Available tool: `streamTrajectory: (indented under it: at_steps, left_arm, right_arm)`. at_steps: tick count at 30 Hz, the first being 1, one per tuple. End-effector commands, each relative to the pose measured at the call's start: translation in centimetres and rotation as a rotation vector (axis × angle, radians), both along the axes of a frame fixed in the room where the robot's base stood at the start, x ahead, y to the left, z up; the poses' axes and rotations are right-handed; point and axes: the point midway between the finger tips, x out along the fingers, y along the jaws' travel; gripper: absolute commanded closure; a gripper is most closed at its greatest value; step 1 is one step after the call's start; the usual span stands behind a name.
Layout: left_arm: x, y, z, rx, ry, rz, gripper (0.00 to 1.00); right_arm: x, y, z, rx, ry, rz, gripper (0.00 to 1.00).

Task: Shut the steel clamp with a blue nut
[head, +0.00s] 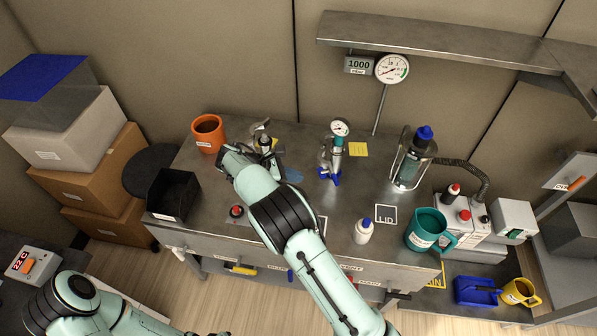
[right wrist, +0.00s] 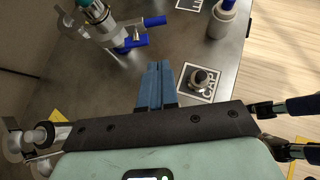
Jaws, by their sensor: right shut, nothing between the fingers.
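The steel clamp with a blue nut (head: 327,170) is at the foot of the gauge column in the middle of the bench. In the right wrist view, the clamp (right wrist: 112,38) is at the upper left with blue parts sticking out. I cannot tell whether its halves meet. My right gripper (head: 293,175) is left of the clamp, apart from it. Its blue fingers (right wrist: 155,86) are together and empty in the right wrist view. My left arm is at the lower left of the head view, but its fingers do not show clearly.
Another steel fitting (head: 262,130) stands behind my right wrist, beside an orange pot (head: 208,133). A black bin (head: 174,193) is at the left. A white bottle (head: 363,230), a teal jug (head: 426,230) and a blue-capped flask (head: 411,160) stand to the right.

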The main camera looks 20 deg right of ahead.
Motion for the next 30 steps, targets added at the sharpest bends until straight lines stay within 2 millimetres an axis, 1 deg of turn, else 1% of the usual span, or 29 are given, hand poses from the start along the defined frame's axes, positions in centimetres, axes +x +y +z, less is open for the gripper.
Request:
streamTrajectory:
  at_steps: [1, 10, 11, 16, 21, 30]
  left_arm:
    - [-0.5, 0.0, -0.5, 0.000, 0.007, 0.000, 0.57]
    - [-1.3, 0.0, -1.3, 0.000, 0.015, 0.000, 0.57]
    - [-1.4, 0.0, -1.4, 0.000, 0.016, 0.000, 0.57]
    - [-1.3, 0.0, -1.3, 0.000, 0.015, 0.000, 0.57]
    - [-1.3, 0.0, -1.3, 0.000, 0.015, 0.000, 0.57]
    - [-1.3, 0.0, -1.3, 0.000, 0.015, 0.000, 0.57]
  right_arm:
    - [-0.3, -0.9, -1.0, -0.001, 0.006, -0.004, 1.00]
    - [-0.8, -6.0, -4.9, -0.001, 0.005, -0.003, 1.00]
    - [-0.8, -6.4, -5.2, -0.002, 0.005, -0.004, 1.00]
    - [-0.9, -8.8, -5.5, 0.000, 0.001, -0.003, 1.00]
    - [-1.0, -9.9, -5.7, 0.000, 0.001, -0.002, 1.00]
    - [-1.0, -10.1, -5.7, 0.000, 0.001, -0.001, 1.00]
